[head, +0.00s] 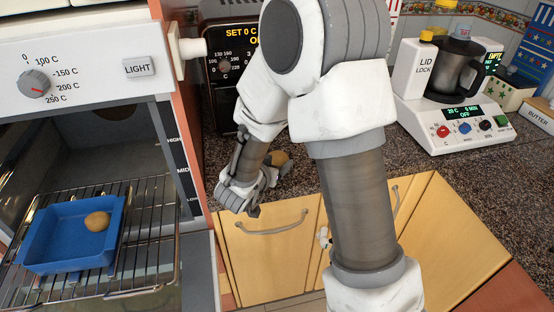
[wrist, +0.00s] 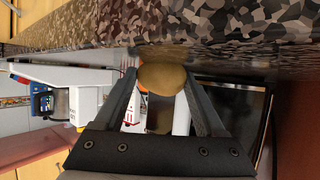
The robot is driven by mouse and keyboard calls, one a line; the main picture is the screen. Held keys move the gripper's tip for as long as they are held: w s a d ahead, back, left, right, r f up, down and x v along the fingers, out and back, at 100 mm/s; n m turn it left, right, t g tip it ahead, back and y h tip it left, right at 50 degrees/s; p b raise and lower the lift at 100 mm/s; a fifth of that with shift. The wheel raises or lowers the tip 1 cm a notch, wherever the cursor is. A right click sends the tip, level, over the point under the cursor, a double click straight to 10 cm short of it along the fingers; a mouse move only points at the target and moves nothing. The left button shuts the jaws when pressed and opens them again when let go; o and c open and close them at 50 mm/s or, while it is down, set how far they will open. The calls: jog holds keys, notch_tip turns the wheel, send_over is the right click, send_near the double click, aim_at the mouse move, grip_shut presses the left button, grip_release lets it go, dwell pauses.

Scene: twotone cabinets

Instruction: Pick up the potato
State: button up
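A brown potato (wrist: 162,79) sits between the fingertips of my gripper (wrist: 161,83) in the wrist view, filling nearly the whole gap. The fingers lie close along both its sides; I cannot tell whether they press on it. In the head view this potato (head: 279,158) shows just beyond my gripper (head: 266,178), near the counter's front edge. I cannot tell whether it rests on the counter. Another potato-like item (head: 97,221) lies in a blue tray (head: 38,262) at the left.
The tray stands on a pulled-out rack (head: 148,262) of the open oven. A dark appliance (head: 219,98) stands behind my arm. A white blender machine (head: 432,121) stands on the speckled counter (head: 378,125) at right. Wooden cabinets (head: 266,262) with handles are below the counter.

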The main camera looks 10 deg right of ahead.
jog(key=c, duration=0.7)
jog(key=shift+r, duration=0.1)
